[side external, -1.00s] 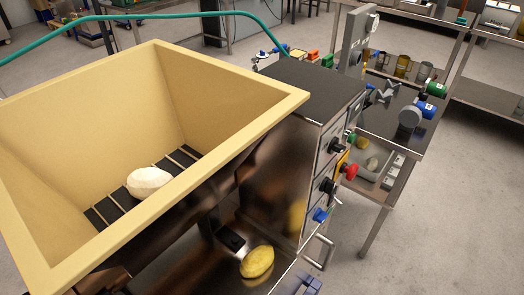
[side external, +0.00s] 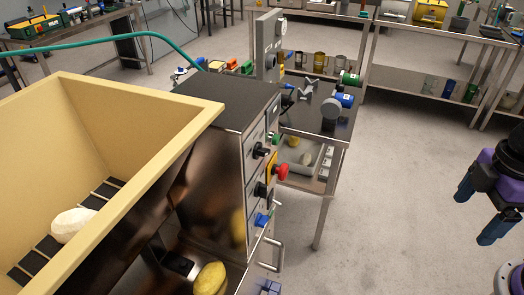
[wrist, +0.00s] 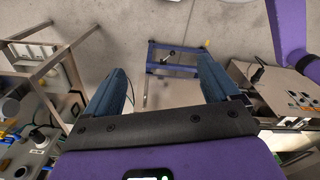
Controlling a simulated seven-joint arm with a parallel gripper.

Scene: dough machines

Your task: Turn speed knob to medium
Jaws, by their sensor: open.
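The dough machine's steel control panel (side external: 255,170) faces right in the side view. It carries an upper black knob (side external: 262,151), a lower black knob (side external: 262,190), a blue knob (side external: 262,219) and a red button (side external: 281,172) on a yellow plate. I cannot read the labels, so which is the speed knob, and its setting, cannot be told. My gripper (side external: 482,212) is at the right edge, well apart from the panel. Its two blue fingers are open and empty; they also show in the wrist view (wrist: 166,82), with floor between them.
A yellow hopper (side external: 150,165) holding a pale dough lump (side external: 72,225) stands left. A yellow dough piece (side external: 209,279) lies below. A steel side table (side external: 325,150) stands behind the panel. Open floor (side external: 400,200) separates my gripper from the machine. A blue frame (wrist: 172,60) shows in the wrist view.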

